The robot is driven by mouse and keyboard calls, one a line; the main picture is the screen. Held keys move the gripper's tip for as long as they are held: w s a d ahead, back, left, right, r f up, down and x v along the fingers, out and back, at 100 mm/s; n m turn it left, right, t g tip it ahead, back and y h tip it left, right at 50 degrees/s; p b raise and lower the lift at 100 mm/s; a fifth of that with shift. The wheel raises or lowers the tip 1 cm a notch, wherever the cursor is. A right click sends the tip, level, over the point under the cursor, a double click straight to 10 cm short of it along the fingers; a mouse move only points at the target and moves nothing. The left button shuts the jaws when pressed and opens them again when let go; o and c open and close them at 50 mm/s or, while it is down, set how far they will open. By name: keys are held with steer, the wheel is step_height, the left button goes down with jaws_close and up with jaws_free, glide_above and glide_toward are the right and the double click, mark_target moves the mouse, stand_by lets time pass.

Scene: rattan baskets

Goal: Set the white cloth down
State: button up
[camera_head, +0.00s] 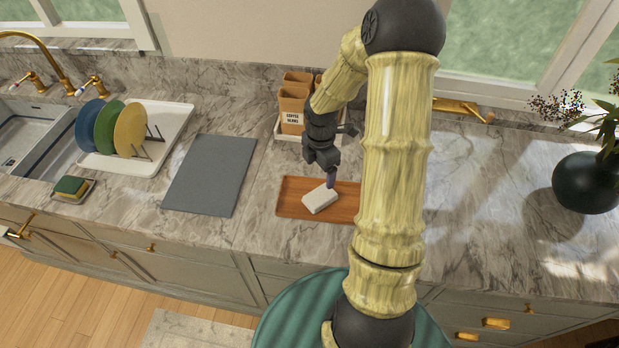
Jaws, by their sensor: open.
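The white cloth (320,199) is a small folded block lying on a brown wooden tray (290,208) on the marble counter. My gripper (331,180) is just above the far right side of the cloth, pointing down. Its jaws are open. From this view I cannot tell whether a fingertip still touches the cloth. My arm hides the right part of the tray.
A grey mat (210,175) lies left of the tray. A white dish rack (171,141) with coloured plates stands further left, beside the sink. Coffee bean boxes (292,108) stand behind the tray. A dark vase (586,183) is at the right, with bare counter before it.

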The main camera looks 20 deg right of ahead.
steer(key=s+a+r+m+t, duration=0.2)
steer(key=s+a+r+m, duration=0.9)
steer(key=m, duration=0.8)
steer(key=shift+s+a+r+m+t, duration=0.3)
steer(key=shift+s+a+r, duration=0.15)
steer(key=shift+s, duration=0.4)
steer(key=shift+f, duration=0.1)
steer(key=b+x, duration=0.2)
steer(key=b, duration=0.1)
steer(key=shift+s+f, duration=0.15)
steer(key=shift+f, duration=0.3)
